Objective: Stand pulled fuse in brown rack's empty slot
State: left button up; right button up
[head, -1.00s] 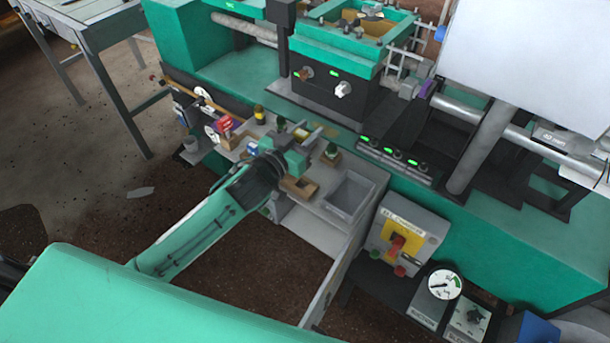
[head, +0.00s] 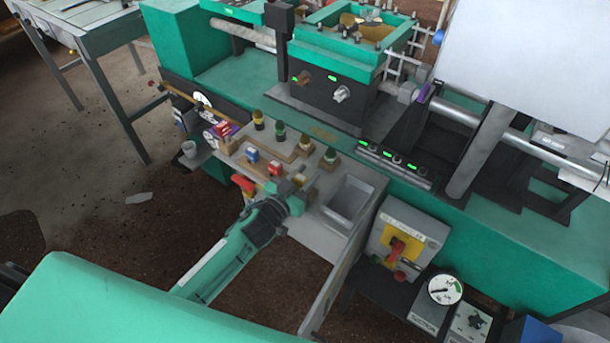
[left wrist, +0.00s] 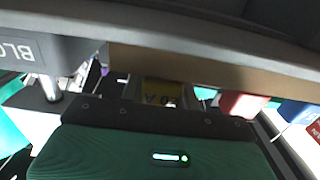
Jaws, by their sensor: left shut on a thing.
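My left gripper (head: 298,190) is low over the right end of a brown rack (head: 262,165) on the grey shelf. In the left wrist view it is shut on a yellow fuse (left wrist: 160,92) with upside-down lettering. The gripper hides the fuse in the head view. A blue fuse (head: 252,155) and a red fuse (head: 275,168) stand in the rack, left of my gripper. A red block (left wrist: 240,105) and a blue block (left wrist: 290,110) show in the left wrist view. My gripper covers the empty slot, and I cannot tell whether the held fuse touches the rack. My right gripper is out of view.
Several dark-topped knobs, one of them green (head: 331,155), stand behind the rack. A grey open bin (head: 350,197) is to the right. A red item (head: 243,182) is left of my gripper.

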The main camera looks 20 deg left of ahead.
pick_arm(q)
jog(key=shift+f, duration=0.25)
jog(key=o, duration=0.8)
jog(key=shift+o, duration=1.1)
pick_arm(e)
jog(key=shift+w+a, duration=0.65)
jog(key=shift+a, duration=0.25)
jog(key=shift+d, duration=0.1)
pick_arm(q)
jog(key=shift+s+b, duration=0.1)
jog(key=shift+b, duration=0.4)
jog(key=v, duration=0.3)
jog(key=b+v, duration=0.1)
jog(key=v, duration=0.2)
jog(key=shift+a, duration=0.25)
send_near(297, 184)
jog(key=shift+s+a+r+b, duration=0.15)
jog(key=shift+s+a+b, duration=0.2)
jog(key=shift+b, duration=0.1)
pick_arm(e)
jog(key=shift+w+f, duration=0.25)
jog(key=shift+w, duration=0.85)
